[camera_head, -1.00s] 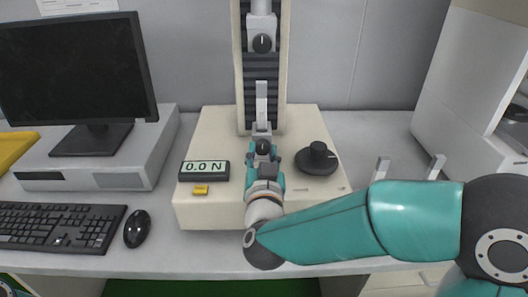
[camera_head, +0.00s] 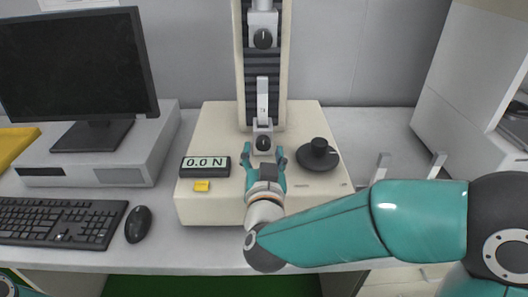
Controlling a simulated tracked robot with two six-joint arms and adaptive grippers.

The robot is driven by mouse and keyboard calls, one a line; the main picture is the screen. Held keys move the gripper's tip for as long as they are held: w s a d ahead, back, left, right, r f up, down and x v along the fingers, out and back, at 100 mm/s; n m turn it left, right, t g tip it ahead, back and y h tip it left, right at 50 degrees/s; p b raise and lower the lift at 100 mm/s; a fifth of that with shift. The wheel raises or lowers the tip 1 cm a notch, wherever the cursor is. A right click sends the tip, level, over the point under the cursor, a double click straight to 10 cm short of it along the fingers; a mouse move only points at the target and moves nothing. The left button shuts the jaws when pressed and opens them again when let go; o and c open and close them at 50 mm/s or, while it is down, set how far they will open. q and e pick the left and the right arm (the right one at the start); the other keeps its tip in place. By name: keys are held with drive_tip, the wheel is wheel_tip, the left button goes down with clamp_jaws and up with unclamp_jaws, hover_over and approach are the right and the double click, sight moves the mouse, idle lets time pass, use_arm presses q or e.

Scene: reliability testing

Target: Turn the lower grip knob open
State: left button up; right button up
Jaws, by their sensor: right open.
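The lower grip knob (camera_head: 263,143) is a black round knob with a light mark line, on the front of the lower grip (camera_head: 263,128) of the cream tensile tester. The mark line stands about upright. A pale strip specimen (camera_head: 262,98) rises from the lower grip toward the upper grip. My right gripper (camera_head: 264,157) is open just in front of and below the knob, its teal fingers apart on either side. The knob shows clear above them, and I see no contact. A small piece of my left arm (camera_head: 8,287) shows at the bottom left corner; its gripper is out of view.
The upper grip knob (camera_head: 263,39) sits above on the column. A black dial (camera_head: 317,155) stands right of the lower grip. The display (camera_head: 205,166) reads 0.0 N, with a yellow button (camera_head: 202,186) below it. Monitor (camera_head: 75,65), keyboard (camera_head: 58,222) and mouse (camera_head: 138,224) are left.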

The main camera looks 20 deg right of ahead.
drive_tip(key=v, duration=1.1)
